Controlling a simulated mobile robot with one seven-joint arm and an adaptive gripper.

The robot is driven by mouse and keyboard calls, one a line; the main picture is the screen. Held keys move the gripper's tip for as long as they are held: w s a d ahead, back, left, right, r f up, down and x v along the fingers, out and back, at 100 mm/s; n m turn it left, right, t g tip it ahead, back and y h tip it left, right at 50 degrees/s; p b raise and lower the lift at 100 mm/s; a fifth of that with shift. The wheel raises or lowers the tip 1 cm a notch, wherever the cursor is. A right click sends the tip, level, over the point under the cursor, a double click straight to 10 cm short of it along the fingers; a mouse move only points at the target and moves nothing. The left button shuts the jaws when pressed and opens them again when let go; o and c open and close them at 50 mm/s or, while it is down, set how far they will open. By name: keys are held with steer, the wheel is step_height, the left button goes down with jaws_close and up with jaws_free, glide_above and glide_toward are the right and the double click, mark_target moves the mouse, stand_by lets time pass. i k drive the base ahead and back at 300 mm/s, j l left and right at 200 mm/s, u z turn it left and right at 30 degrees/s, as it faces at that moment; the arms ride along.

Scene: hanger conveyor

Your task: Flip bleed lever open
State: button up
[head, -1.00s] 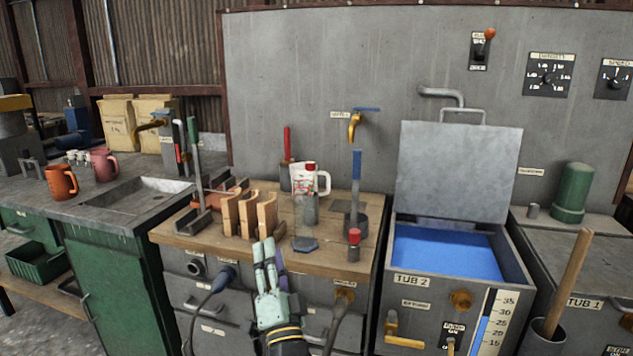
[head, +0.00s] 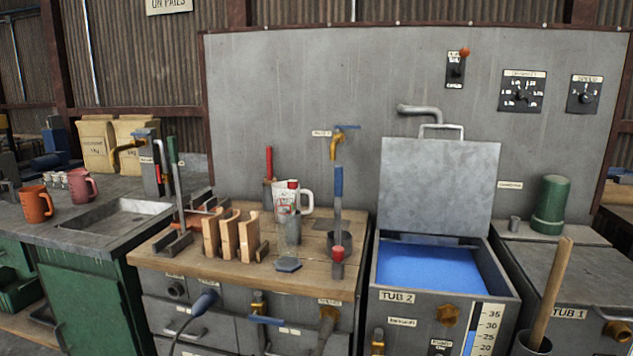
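No lever has a label that I can read clearly as bleed. On the front of the wooden-topped bench, a valve with a blue lever (head: 265,320) sits below the top edge, its handle lying roughly level. A brass fitting with a hose (head: 328,318) is to its right. A blue-ended hose plug (head: 205,301) is to its left. A brass lever (head: 378,342) on the front of tub 2 (head: 508,290) is cut by the lower edge. A wall tap with a blue handle (head: 347,127) is above the bench. My gripper is not in view.
The wooden bench top (head: 270,277) holds wooden racks (head: 229,236), a white mug (head: 291,200), and a red-capped piece (head: 337,262). Tub 2 stands open with blue liquid (head: 428,266). A wooden handle (head: 551,295) rises at the right.

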mark_target(464, 53)
steer(key=i+j, duration=0.25)
steer(key=i, duration=0.15)
steer(key=i+j, duration=0.25)
steer(key=i+z, duration=0.1)
steer(key=z, duration=1.15)
